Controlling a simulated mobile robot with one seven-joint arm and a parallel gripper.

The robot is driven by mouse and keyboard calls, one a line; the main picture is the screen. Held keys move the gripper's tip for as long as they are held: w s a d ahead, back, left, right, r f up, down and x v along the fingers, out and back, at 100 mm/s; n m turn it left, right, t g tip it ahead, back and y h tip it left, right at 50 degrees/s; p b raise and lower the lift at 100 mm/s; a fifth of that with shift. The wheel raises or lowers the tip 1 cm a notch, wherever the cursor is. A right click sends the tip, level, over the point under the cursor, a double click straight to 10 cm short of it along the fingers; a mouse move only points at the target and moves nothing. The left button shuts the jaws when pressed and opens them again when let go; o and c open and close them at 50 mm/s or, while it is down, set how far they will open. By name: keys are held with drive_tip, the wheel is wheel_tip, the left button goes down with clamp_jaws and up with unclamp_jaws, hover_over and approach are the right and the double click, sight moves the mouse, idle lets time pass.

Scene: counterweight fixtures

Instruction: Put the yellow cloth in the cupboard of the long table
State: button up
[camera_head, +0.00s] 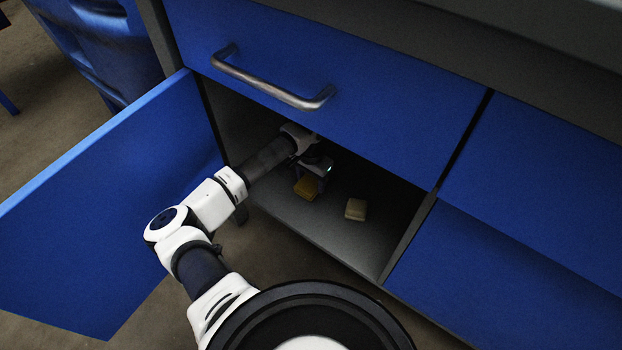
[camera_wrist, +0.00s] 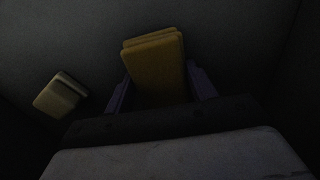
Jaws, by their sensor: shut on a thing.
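The yellow cloth (camera_head: 306,187) is a small folded block inside the open cupboard (camera_head: 318,228) of the long table (camera_head: 330,90). My gripper (camera_head: 311,178) reaches into the cupboard and is shut on the cloth. In the wrist view the cloth (camera_wrist: 155,66) sits between the two fingers of my gripper (camera_wrist: 160,85). It is close to the cupboard floor; I cannot tell whether it touches it. The blue cupboard door (camera_head: 110,210) stands wide open on the left.
A paler, cream folded block (camera_head: 356,209) lies on the cupboard floor to the right of the cloth; it also shows in the wrist view (camera_wrist: 60,95). A closed drawer with a metal handle (camera_head: 272,84) is above the opening. A blue bin (camera_head: 95,40) stands behind the door.

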sight(311, 180)
drive_tip(key=shift+f, duration=0.2)
drive_tip(key=o, duration=1.1)
drive_tip(key=shift+c, duration=0.2)
drive_tip(key=shift+r, duration=0.15)
wheel_tip(311, 180, up, 12)
drive_tip(key=p, duration=0.3)
